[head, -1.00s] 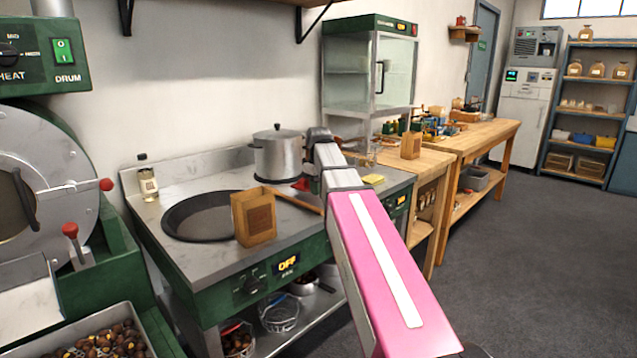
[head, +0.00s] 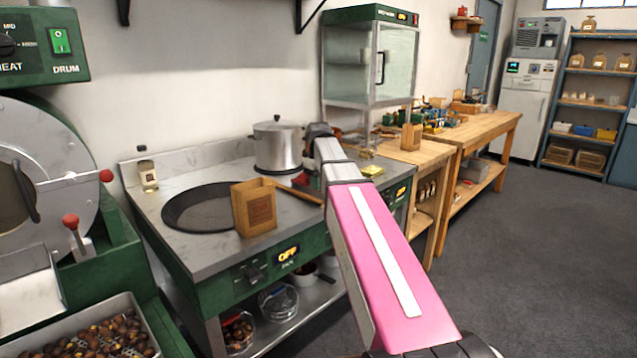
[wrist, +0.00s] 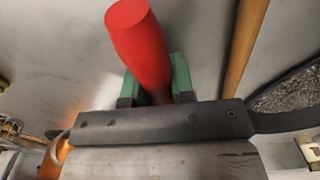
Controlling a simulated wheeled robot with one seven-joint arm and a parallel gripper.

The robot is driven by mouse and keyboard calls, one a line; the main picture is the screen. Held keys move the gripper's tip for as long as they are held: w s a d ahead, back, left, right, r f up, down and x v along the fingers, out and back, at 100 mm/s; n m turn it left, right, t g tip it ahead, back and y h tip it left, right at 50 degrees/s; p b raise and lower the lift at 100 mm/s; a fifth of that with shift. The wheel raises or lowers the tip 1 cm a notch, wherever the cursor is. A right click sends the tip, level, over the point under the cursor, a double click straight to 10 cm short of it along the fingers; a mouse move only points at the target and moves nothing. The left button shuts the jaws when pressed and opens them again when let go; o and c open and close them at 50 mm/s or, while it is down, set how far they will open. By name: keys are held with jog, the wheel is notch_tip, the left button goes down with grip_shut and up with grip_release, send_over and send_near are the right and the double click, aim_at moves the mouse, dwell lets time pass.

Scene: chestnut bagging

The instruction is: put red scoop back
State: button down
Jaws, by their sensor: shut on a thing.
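The red scoop's round handle (wrist: 138,40) stands out in the wrist view between the two green fingertips of my gripper (wrist: 155,88). My gripper is shut on this handle. The scoop's far end is hidden from the wrist camera behind the gripper body. In the head view my pink arm covers the gripper and most of what it holds, beside the steel pot on the stove counter.
The counter (head: 165,255) bears a steel pot (head: 278,150), a paper bag (head: 254,208), a wide black pan (head: 195,215), a wooden handle (head: 297,191) and a small bottle (head: 148,175). A glass cabinet (head: 352,85) stands behind. Wooden tables (head: 470,135) extend right.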

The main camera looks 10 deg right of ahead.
jog(key=shift+f, duration=0.15)
jog(key=c, duration=0.9)
grip_release()
